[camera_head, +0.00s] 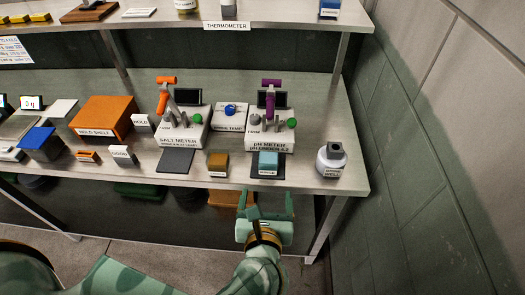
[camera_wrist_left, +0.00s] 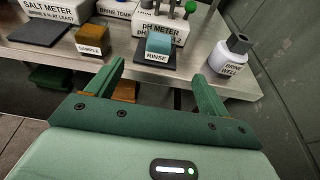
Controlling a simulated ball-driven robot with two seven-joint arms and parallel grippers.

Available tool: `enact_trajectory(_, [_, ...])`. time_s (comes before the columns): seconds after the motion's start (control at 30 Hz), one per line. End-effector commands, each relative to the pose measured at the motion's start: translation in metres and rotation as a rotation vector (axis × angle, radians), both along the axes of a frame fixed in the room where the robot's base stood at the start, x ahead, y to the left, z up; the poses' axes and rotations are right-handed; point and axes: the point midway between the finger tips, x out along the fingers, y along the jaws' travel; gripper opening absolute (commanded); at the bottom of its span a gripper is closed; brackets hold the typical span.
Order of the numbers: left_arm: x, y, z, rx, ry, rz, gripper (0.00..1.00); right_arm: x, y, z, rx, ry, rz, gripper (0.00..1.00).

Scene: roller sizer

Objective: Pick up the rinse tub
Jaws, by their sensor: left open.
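The rinse tub (camera_head: 267,160) is a small blue-teal box with a white label reading RINSE. It sits on a dark pad in front of the pH meter (camera_head: 270,138), near the bench's front edge. It also shows in the left wrist view (camera_wrist_left: 159,43), ahead of the fingers. My left gripper (camera_head: 266,198) is open and empty, just off the front edge of the bench. Its two green fingers point toward the tub, apart from it. My right gripper is in neither view.
A brown sample tub (camera_head: 217,161) stands left of the rinse tub. A white brine well bottle (camera_head: 331,160) stands to its right near the bench end. The salt meter (camera_head: 182,127) and orange mold shelf (camera_head: 104,117) are farther left. A wall (camera_head: 420,150) closes the right side.

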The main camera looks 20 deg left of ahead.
Motion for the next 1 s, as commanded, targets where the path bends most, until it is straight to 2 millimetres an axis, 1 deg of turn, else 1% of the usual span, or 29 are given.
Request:
enact_trajectory(0.07, [0.008, 0.002, -0.003, -0.029, 0.001, 0.011, 0.80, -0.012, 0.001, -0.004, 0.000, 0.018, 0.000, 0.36])
enact_trajectory(0.17, [0.028, 0.008, -0.010, -0.026, -0.001, 0.011, 0.80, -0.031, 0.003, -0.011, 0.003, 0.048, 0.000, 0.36])
enact_trajectory(0.2, [0.038, 0.011, -0.014, -0.025, -0.001, 0.011, 0.80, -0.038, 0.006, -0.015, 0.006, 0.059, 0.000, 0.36])
enact_trajectory(0.3, [0.061, 0.018, -0.023, -0.022, 0.000, 0.010, 0.80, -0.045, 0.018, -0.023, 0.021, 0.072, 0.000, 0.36])
enact_trajectory(0.37, [0.074, 0.021, -0.027, -0.022, 0.001, 0.009, 0.80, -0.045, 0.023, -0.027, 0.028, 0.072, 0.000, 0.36])
enact_trajectory(0.43, [0.085, 0.024, -0.031, -0.022, 0.001, 0.008, 0.80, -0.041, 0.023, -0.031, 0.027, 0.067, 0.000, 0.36])
enact_trajectory(0.5, [0.094, 0.027, -0.032, -0.021, 0.001, 0.008, 0.80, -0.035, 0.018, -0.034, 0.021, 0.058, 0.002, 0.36])
enact_trajectory(0.63, [0.102, 0.029, -0.034, -0.020, 0.002, 0.008, 0.80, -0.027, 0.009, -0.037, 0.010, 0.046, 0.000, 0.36])
enact_trajectory(0.73, [0.113, 0.032, -0.042, -0.021, 0.001, 0.008, 0.80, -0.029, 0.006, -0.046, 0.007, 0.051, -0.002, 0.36])
enact_trajectory(0.83, [0.129, 0.035, -0.051, -0.019, 0.003, 0.008, 0.80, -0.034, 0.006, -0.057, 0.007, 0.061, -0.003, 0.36])
enact_trajectory(0.9, [0.138, 0.038, -0.053, -0.019, 0.002, 0.008, 0.80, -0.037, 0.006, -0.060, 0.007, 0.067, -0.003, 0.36])
enact_trajectory(1.0, [0.146, 0.040, -0.053, -0.020, 0.002, 0.008, 0.80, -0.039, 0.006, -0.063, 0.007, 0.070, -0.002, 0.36])
